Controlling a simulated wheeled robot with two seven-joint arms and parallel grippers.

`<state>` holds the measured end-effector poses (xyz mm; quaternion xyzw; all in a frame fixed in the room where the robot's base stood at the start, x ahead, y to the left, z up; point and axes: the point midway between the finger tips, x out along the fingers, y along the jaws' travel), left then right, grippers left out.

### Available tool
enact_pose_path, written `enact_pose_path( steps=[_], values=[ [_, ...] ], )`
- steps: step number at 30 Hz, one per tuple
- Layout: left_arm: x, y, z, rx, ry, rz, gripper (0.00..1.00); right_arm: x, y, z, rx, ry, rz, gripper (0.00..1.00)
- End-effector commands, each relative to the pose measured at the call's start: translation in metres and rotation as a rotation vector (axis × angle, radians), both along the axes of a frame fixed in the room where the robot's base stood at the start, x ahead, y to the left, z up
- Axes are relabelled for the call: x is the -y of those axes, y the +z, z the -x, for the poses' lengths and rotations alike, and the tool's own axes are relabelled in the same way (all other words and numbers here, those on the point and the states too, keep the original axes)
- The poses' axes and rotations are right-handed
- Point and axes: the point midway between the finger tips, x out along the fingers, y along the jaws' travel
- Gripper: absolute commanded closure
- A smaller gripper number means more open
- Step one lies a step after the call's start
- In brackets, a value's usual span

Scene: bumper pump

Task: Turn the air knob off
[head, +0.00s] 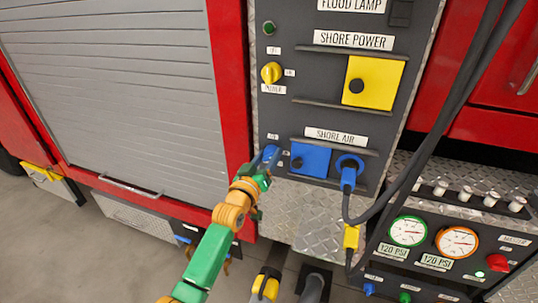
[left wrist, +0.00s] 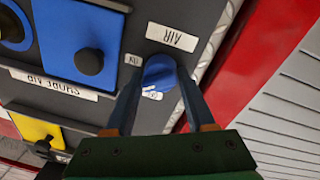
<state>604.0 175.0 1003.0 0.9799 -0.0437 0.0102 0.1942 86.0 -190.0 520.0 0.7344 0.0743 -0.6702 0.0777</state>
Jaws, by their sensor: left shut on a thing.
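The blue air knob (head: 273,151) is on the dark panel at the left of the "SHORE AIR" row. In the left wrist view the knob (left wrist: 158,72) shows below an upside-down "AIR" label (left wrist: 172,38), with ON and OFF marks partly hidden beside it. My left gripper (head: 267,160) reaches up to the knob from below. In the left wrist view its two fingers (left wrist: 160,84) lie on either side of the knob, shut on it. The knob's exact angle is hard to tell. My right gripper is not in view.
A blue cover (head: 312,158) with a black knob and a blue socket with a plugged-in hose (head: 348,172) are right of the air knob. A yellow power knob (head: 271,73) and yellow cover (head: 378,82) are above. Gauges (head: 408,231) and a black cable (head: 440,120) are at right.

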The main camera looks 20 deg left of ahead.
Motion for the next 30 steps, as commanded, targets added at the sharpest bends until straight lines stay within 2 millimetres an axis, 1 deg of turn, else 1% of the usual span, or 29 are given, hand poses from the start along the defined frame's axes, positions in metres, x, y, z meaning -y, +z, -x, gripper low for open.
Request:
enact_pose_path(
  steps=[18, 24, 30],
  values=[
    [-0.0013, -0.0038, 0.0002, -0.024, 0.002, 0.575, 1.0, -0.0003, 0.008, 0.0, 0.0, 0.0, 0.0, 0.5],
    [-0.0009, -0.005, 0.0002, -0.03, 0.001, 0.728, 1.0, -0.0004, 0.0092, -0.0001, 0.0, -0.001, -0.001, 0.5],
    [-0.0005, -0.0064, 0.0003, -0.037, 0.002, 0.837, 1.0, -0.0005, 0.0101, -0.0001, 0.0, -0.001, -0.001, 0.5]
  ],
)
